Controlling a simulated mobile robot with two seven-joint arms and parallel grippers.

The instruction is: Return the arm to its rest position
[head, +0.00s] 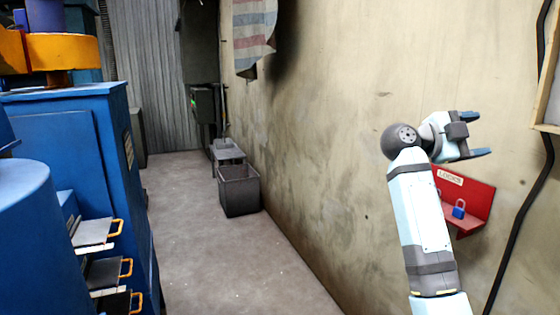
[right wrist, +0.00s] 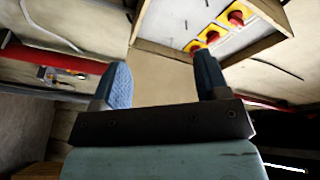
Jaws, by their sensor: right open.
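My right gripper (head: 474,134) is raised in front of the wall at the right of the head view, with its fingers pointing right. It is open and empty. In the right wrist view its two fingers (right wrist: 160,82) are spread apart with only bare wall between them. My left gripper is not in view.
A red LOCKS shelf (head: 480,197) with a blue padlock (head: 459,209) is on the wall below my right gripper. A blue machine (head: 75,140) stands left; a dark bin (head: 239,190) stands by the wall. The floor between is clear.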

